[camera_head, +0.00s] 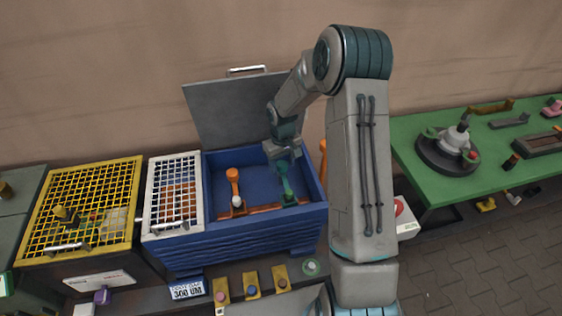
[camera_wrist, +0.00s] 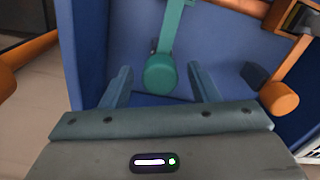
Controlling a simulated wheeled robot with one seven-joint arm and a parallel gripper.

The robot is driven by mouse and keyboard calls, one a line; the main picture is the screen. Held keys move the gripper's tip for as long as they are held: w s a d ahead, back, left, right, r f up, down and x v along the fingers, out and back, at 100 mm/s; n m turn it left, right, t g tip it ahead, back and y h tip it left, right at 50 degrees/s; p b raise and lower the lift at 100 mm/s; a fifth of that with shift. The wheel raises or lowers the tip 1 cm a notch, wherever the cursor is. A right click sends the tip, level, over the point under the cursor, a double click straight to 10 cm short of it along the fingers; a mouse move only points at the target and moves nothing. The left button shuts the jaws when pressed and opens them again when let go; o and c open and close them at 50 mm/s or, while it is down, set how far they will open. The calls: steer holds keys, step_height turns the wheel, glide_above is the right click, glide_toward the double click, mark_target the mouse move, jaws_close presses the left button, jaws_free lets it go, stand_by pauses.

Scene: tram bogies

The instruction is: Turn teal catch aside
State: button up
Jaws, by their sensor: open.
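The teal catch (camera_head: 285,185) is in the open blue box, at its right side, its lower end near an orange-brown bar. In the wrist view the teal catch (camera_wrist: 160,75) shows a round knob on a straight arm. My gripper (camera_head: 283,158) reaches down into the box at the catch. In the wrist view my gripper (camera_wrist: 160,72) is open, with one finger on each side of the knob and visible gaps between. I cannot tell how deep the fingers are relative to the knob. An orange catch (camera_head: 233,187) stands to the left; in the wrist view the orange catch (camera_wrist: 280,97) is at the right.
The blue box (camera_head: 240,240) has walls close around my gripper, and its grey lid (camera_head: 230,110) stands open behind. A white grid cover (camera_head: 173,190) and a yellow grid cover (camera_head: 85,205) lie left. A green table (camera_head: 450,185) stands right. Several coloured knobs line the front ledge.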

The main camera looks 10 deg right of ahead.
steer(key=shift+f, duration=0.1)
jaws_close()
